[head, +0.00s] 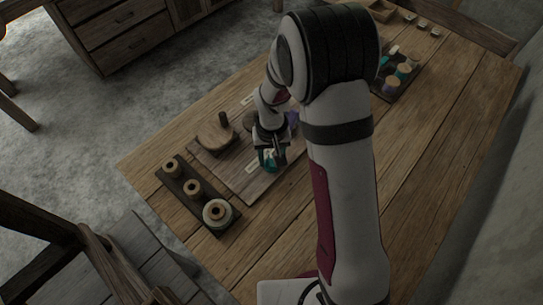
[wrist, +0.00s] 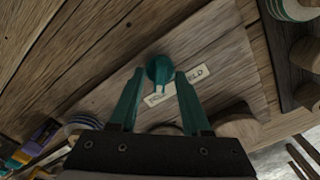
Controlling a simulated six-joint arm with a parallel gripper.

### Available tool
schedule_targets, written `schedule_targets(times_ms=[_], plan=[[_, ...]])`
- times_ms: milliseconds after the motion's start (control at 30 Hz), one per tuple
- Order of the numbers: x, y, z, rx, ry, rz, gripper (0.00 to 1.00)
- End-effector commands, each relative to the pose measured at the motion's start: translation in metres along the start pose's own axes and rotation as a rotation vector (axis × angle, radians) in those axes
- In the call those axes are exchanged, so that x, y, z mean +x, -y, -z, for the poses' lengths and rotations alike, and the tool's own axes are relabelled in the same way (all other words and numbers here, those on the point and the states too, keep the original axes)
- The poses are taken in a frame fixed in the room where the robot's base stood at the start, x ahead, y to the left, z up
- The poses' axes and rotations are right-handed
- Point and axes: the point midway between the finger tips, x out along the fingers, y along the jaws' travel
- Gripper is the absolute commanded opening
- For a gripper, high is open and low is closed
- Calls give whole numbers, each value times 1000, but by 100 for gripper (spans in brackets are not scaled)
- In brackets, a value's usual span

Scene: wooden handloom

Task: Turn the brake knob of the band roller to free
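The teal round knob (wrist: 158,68) shows in the wrist view on a wooden board (wrist: 110,90), with a short pale mark at its near side. A pale label (wrist: 180,86) lies beside it, partly covered; its visible letters appear to end in "OLD". My gripper (wrist: 159,76) is open, with one teal finger on each side of the knob; I cannot tell whether either touches it. In the head view my gripper (head: 271,153) is low over the board (head: 240,184), and its teal fingers largely hide the knob.
A wooden disc with an upright peg (head: 216,133) stands on the board left of my gripper. A dark tray (head: 184,207) with several spools lies nearer the front left. Another dark tray (head: 384,93) holds spools at the back right. The tabletop's right side is clear.

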Motion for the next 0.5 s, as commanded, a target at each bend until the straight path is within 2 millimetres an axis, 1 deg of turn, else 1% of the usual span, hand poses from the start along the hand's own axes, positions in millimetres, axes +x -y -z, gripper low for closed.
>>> schedule_targets(times_ms=[167, 267, 367, 500], plan=[[-1, 0, 0, -1, 0, 0, 48], [-10, 0, 0, -1, -1, 0, 48], [-31, 0, 1, 0, -5, 1, 48], [-75, 0, 2, 0, -8, 1, 48]])
